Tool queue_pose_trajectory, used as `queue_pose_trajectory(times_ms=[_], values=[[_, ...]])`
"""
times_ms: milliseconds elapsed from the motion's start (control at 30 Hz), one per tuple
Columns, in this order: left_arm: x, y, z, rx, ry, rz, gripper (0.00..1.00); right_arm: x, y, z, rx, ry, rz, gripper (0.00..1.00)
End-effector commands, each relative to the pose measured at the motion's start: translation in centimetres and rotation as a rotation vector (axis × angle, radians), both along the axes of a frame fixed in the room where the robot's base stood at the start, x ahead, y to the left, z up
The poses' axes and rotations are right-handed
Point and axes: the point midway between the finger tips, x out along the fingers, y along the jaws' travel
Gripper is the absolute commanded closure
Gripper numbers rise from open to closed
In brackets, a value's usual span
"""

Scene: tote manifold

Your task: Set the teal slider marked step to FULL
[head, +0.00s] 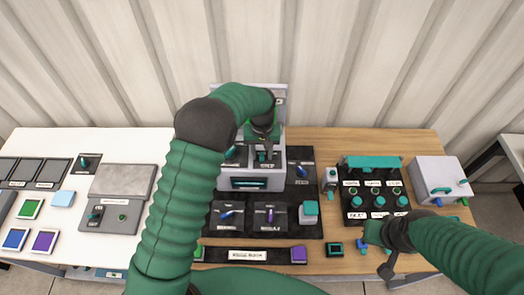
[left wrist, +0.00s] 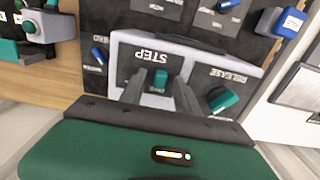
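The teal step slider (left wrist: 160,78) sits in a dark slot under the STEP label, which is upside down in the left wrist view. In the head view its grey-topped housing (head: 232,169) stands at the middle of the table. My left gripper (head: 264,153) is over that housing. In the left wrist view its two grey fingers (left wrist: 160,94) are apart, one on each side of the slider; contact is not clear. The FULL mark is not readable. My right gripper (head: 385,258) is low over the table's front right, and its finger opening is unclear.
A teal RELEASE control (left wrist: 222,100) is close beside the left fingers. A dark panel (head: 245,243) with blue and purple switches lies in front of the housing. A panel of teal knobs (head: 373,188) and a grey box (head: 440,176) stand to the right.

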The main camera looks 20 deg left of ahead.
Motion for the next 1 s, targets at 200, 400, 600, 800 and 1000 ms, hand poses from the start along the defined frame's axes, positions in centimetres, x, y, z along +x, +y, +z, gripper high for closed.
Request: queue_pose_trajectory(times_ms=[200, 400, 600, 800, 1000], values=[[0.02, 0.01, -0.26, 0.0, 0.0, 0.0, 0.62, 0.0, 0.0, 0.01, 0.0, 0.0, 0.0, 1.0], [0.02, 0.01, -0.23, 0.0, 0.0, 0.0, 0.81, 0.0, 0.0, 0.01, 0.0, 0.0, 0.0, 1.0], [0.02, 0.0, -0.2, 0.0, 0.0, 0.0, 1.0, 0.0, 0.0, 0.01, 0.0, 0.0, 0.0, 1.0], [0.02, 0.0, -0.19, 0.0, 0.0, 0.0, 1.0, 0.0, 0.0, 0.02, 0.0, 0.0, 0.0, 1.0], [0.02, 0.01, -0.17, 0.0, 0.0, 0.0, 1.0, 0.0, 0.0, 0.02, 0.0, 0.0, 0.0, 1.0]])
